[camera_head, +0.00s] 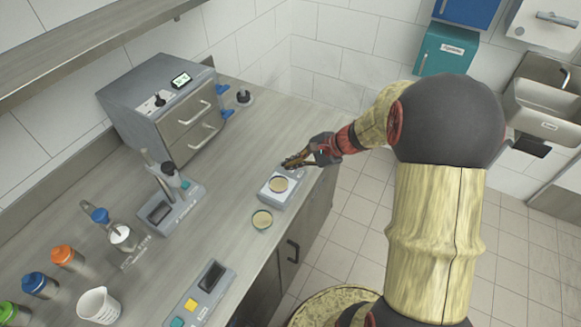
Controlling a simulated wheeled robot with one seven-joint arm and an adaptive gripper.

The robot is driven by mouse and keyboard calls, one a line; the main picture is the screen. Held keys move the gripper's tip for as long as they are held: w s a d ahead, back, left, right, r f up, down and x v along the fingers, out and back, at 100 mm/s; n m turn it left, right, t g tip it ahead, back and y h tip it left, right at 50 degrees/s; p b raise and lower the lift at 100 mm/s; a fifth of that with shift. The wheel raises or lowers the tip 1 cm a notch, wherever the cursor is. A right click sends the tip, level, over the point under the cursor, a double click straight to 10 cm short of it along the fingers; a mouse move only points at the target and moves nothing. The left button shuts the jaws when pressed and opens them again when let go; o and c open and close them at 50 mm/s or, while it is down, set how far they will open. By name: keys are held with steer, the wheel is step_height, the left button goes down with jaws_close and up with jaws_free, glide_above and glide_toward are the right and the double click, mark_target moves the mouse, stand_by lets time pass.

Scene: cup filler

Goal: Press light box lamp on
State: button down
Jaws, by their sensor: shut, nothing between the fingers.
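The light box (268,199) appears to be the small pale box near the front edge of the bench. A round yellowish dish (279,184) lies on its top. My gripper (286,165) comes in from the right and is shut, with nothing held. Its tips are just above or at the back edge of the box; I cannot tell whether they touch it. Any lamp button near the tips is hidden or too small to make out.
A second round dish (262,219) lies in front of the box. A grey drawer cabinet (165,110) stands behind left, with a probe stand (170,205) nearer. A device with coloured buttons (200,297), a white beaker (98,305) and several capped bottles (70,258) stand front left.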

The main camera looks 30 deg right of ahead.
steer(key=shift+f+b, duration=0.3)
steer(key=shift+f, duration=0.3)
stand_by(0.4)
steer(key=shift+r+p, duration=0.35)
steer(key=shift+r, duration=0.3)
steer(key=shift+r, duration=0.1)
step_height(320, 180, up, 6)
steer(key=p, duration=0.4)
stand_by(0.6)
